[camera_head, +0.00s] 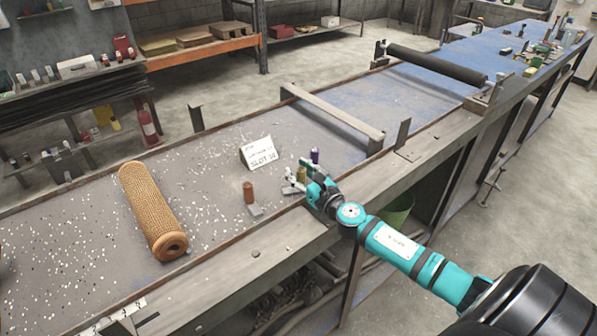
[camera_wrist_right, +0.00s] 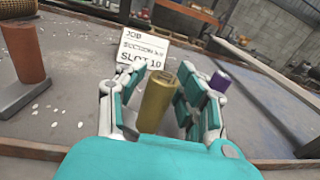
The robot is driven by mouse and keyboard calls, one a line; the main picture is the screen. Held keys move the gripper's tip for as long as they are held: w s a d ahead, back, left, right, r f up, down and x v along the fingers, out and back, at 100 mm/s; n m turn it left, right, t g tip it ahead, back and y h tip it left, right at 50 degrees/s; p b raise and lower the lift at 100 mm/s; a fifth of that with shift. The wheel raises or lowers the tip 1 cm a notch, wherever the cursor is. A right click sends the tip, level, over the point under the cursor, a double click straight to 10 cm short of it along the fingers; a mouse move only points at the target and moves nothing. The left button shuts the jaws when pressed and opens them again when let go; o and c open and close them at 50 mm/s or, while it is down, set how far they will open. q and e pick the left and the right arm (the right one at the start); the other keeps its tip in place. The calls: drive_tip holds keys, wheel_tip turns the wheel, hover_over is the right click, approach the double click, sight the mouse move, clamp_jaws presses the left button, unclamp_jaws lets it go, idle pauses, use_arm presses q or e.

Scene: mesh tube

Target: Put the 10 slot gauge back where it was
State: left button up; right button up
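A gold cylindrical gauge (camera_wrist_right: 157,102) stands between the fingers of my right gripper (camera_wrist_right: 155,105). A gap shows between it and the left finger; the right finger is close, and I cannot tell if it touches. In the head view my right gripper (camera_head: 304,174) is low over the bench and partly hides the gold gauge. An orange-brown gauge (camera_head: 249,193) stands to the left by a small grey base (camera_wrist_right: 35,100). A purple gauge (camera_head: 315,156) stands just beyond the gripper. A white card (camera_head: 258,153) reading "SLOT 10" stands behind. No number is readable on the gauges. My left gripper is out of view.
A tan mesh tube (camera_head: 150,205) lies on the bench (camera_head: 215,160) to the left, among scattered white chips. A metal crossbar (camera_head: 335,116) and an upright plate (camera_head: 402,134) stand to the right. A dark roller (camera_head: 436,65) is farther back. Bench space left of the card is open.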

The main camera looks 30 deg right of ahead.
drive_tip(key=shift+r, duration=0.25)
drive_tip(key=s+b, duration=0.1)
drive_tip(key=s, duration=1)
drive_tip(key=shift+b, duration=0.4)
drive_tip(key=shift+s+r, duration=0.1)
drive_tip(key=shift+s, duration=0.45)
